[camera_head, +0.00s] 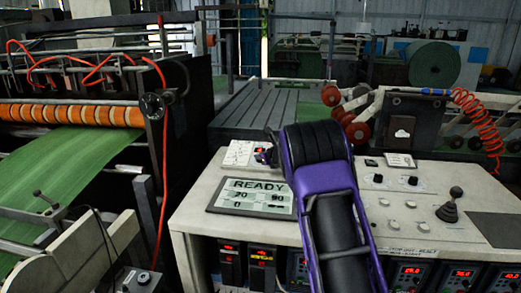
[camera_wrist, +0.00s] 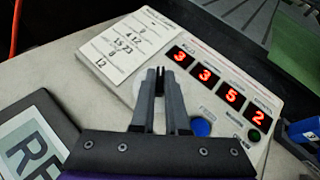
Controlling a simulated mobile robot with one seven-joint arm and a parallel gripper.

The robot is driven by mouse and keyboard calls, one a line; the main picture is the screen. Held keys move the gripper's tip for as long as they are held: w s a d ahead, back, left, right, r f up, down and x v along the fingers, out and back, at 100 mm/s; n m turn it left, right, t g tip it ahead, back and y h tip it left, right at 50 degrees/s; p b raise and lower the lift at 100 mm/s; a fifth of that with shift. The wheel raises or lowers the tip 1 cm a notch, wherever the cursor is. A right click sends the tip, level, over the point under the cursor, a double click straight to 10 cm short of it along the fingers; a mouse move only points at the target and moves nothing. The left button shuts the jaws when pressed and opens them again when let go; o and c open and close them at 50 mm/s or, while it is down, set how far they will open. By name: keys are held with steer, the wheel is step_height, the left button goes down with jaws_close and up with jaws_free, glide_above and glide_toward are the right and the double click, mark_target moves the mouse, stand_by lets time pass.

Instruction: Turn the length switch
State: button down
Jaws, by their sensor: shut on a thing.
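In the wrist view my gripper (camera_wrist: 161,73) reaches over a pale counter panel (camera_wrist: 222,72). Its two fingers are close together, shut on a small dark piece between the tips, which looks like the length switch (camera_wrist: 160,84). The fingers hide most of the switch, so its turn position cannot be told. Red digits (camera_wrist: 205,76) beside the fingers read 3 3 5 2. A blue button (camera_wrist: 201,127) and a small green button (camera_wrist: 254,135) sit near the right finger.
A card with handwritten numbers (camera_wrist: 128,45) lies left of the fingers. A screen reading READY (camera_head: 252,197) is set in the console top (camera_head: 395,225). A joystick (camera_head: 449,209) and knobs stand to the right. A roller machine with green sheet (camera_head: 75,155) is at left.

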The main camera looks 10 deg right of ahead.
steer(key=shift+d+r+n+g+y+p, duration=0.15)
steer(key=shift+n+g+y+p, duration=0.15)
steer(key=shift+n+y+p, duration=0.4)
steer(key=c, duration=0.9)
jaws_free()
steer(key=b+v, duration=0.1)
steer(key=v, duration=1.6)
steer(key=shift+s, duration=0.15)
jaws_close()
stand_by(0.3)
